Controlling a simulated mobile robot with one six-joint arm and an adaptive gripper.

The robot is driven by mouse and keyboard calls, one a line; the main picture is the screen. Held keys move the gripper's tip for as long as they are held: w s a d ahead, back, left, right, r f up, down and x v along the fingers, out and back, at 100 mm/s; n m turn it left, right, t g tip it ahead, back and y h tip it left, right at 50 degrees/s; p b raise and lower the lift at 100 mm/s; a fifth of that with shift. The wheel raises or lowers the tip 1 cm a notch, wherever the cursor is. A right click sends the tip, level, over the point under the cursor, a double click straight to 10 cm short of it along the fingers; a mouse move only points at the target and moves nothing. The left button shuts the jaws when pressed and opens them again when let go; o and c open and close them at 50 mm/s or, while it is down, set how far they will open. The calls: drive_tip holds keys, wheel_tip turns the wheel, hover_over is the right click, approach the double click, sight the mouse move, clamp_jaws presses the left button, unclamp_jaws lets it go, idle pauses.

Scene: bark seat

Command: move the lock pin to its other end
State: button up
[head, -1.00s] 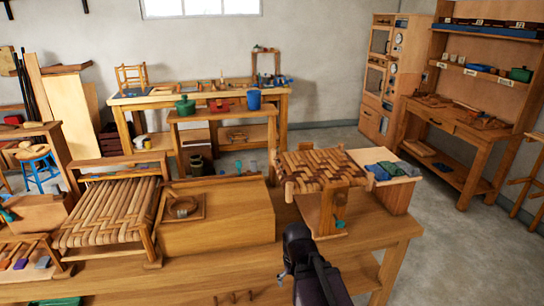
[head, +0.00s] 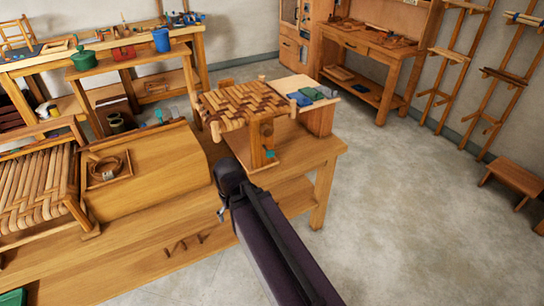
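A small woven seat (head: 243,103) rests on a wooden stand (head: 258,140) at the right part of the workbench. A small teal piece (head: 270,154) shows low on the stand; I cannot tell if it is the lock pin. No lock pin can be made out for sure. My dark arm (head: 255,225) reaches up from the bottom edge and ends just in front of the bench, left of and below the stand. A small grey part (head: 221,212) shows at its left side. The fingers of my gripper cannot be made out.
The workbench (head: 190,262) bears a curved wooden panel (head: 165,180) with a small tray (head: 108,171), a larger woven seat (head: 35,185) and a box with coloured cloths (head: 312,95).

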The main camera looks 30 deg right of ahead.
idle(0.4)
drive_tip(key=shift+c, duration=1.2)
drive_tip(key=w+d+f+m+t+y+b, duration=0.3)
drive_tip(key=w+m+t+b, duration=0.15)
drive_tip(key=m+b, duration=0.2)
drive_tip(key=w+d+f+m+t+y+b, duration=0.2)
drive_tip(key=w+m+t+y+b, duration=0.15)
drive_tip(key=w+m+b, duration=0.35)
drive_tip(key=d+r+m+t+h+b, duration=0.1)
drive_tip(key=d+m+t+h+b, duration=0.5)
drive_tip(key=d+m, duration=1.4)
drive_tip(key=m+t+b, duration=0.2)
drive_tip(key=t, duration=0.2)
drive_tip(key=shift+s+d+r, duration=0.25)
drive_tip(key=shift+d+r, duration=0.1)
drive_tip(key=shift+r, duration=0.05)
